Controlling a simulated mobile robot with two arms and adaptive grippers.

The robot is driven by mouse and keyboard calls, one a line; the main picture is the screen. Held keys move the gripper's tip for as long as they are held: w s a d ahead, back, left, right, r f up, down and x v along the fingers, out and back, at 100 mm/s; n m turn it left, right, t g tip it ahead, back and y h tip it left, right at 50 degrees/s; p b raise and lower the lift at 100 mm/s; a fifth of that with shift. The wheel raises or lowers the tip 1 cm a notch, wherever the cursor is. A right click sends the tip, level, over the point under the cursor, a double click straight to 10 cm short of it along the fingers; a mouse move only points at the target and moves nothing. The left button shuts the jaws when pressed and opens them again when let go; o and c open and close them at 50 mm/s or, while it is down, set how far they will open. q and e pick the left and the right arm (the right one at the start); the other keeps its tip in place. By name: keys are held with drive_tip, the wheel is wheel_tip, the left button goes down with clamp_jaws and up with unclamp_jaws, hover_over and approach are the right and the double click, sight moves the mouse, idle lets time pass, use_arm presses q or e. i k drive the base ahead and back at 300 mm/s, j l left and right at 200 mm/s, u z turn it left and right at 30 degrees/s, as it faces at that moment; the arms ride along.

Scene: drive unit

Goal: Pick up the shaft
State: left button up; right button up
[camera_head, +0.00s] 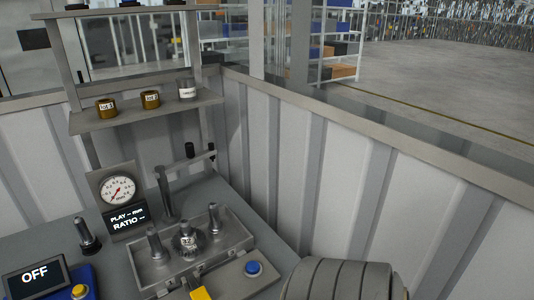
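A dark metal shaft (88,238) stands upright on the grey bench at the left, apart from the open metal housing (138,268). Inside the housing, one upright metal post (154,243) stands at the left and another (215,219) at the right. Between them sits a toothed gear (187,243) with a numbered label. I cannot tell which of these upright pieces the task calls the shaft. Neither of my grippers is in view.
A dial gauge (117,189) and a PLAY/RATIO display (127,222) stand behind the housing. A shelf (130,118) holds labelled pots. A large grey ribbed shape fills the lower right.

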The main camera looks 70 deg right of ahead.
sight(215, 226)
drive_tip(key=z, duration=1.7)
drive_tip(key=k+l, duration=0.25)
